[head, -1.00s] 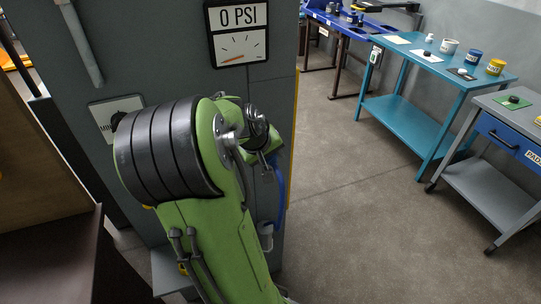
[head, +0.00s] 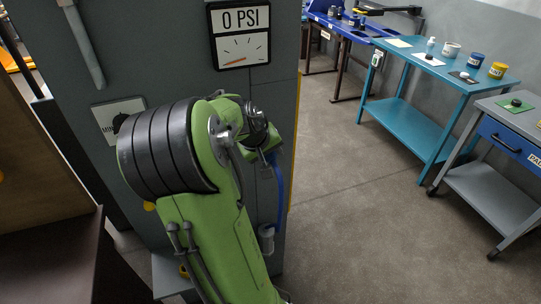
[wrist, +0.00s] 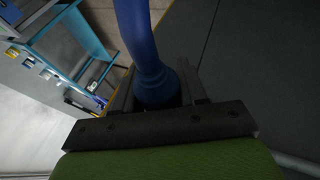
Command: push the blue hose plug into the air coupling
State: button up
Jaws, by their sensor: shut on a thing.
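The blue hose plug (wrist: 154,86) sits between the two fingers of my gripper (wrist: 156,92) in the wrist view, and the fingers are closed on it. Its blue hose runs up out of the wrist view. In the head view the blue hose (head: 280,195) hangs beside my arm, along the grey cabinet, down to a pale grey fitting (head: 266,238). My wrist hides most of my gripper there. I cannot make out the air coupling in either view, so I cannot tell how the plug stands to it.
A gauge (head: 240,48) on the grey cabinet (head: 165,45) reads 0 PSI. A teal table (head: 440,68) with pots and a grey cart (head: 500,185) stand at right. The floor between cabinet and tables is clear. A dark brown surface (head: 60,255) is at lower left.

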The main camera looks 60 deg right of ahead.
jog(key=shift+w+d, duration=0.75)
jog(key=shift+w, duration=0.05)
jog(key=o, duration=1.2)
jog(key=p+v, duration=0.5)
jog(key=v, duration=1)
jog(key=shift+a+r, duration=0.3)
jog(key=shift+w, duration=0.1)
